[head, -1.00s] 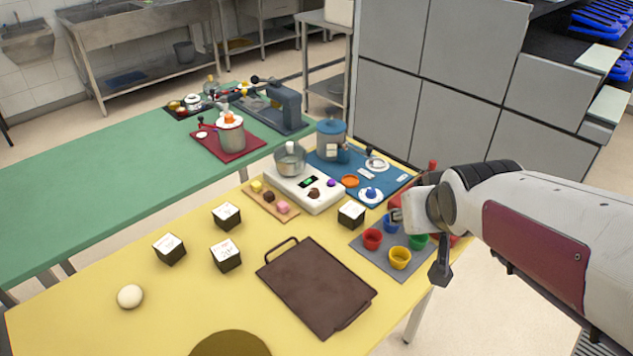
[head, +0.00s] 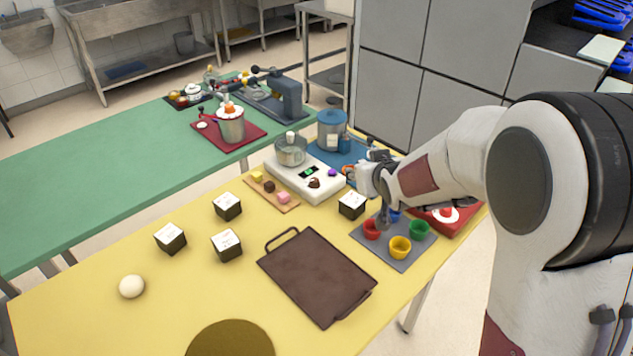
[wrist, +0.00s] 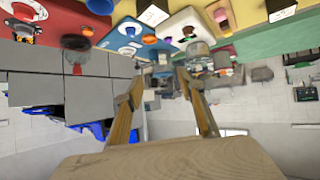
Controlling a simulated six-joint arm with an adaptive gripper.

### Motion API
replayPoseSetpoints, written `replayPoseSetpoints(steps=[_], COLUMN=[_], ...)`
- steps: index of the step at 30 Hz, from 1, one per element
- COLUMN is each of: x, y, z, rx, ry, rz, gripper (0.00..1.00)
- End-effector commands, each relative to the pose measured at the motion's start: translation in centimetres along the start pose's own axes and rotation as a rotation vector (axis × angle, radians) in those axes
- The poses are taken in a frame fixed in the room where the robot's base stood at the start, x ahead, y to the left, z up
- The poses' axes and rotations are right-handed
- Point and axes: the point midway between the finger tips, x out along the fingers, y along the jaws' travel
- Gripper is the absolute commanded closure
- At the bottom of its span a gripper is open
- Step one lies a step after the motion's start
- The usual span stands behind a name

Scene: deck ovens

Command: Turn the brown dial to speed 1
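The brown dial (head: 314,183) is a small dark knob on the front of a white appliance (head: 340,190) with a green-lit display, left of my gripper in the head view. A purple knob (head: 332,172) sits to its right. My gripper (head: 368,178) is in the air right of the appliance, apart from the dial. In the wrist view my gripper (wrist: 158,82) shows two separated fingers with nothing between them. The wrist view is upside down, with the appliance (wrist: 186,20) near the top. The dial's pointer and speed marks are too small to read.
A grey mat (head: 400,263) with coloured cups lies below my gripper. A brown tray (head: 315,280) lies in front.

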Motion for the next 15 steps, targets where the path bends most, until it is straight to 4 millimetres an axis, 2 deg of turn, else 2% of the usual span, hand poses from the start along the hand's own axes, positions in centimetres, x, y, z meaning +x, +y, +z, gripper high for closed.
replayPoseSetpoints(steps=[3,15], x=[2.6,9.9], y=[-0.9,-4.2], z=[0.4,2.1], rx=[-0.009,-0.025], ry=[0.025,0.125], rz=[-0.023,-0.106], gripper=[0.61,0.61])
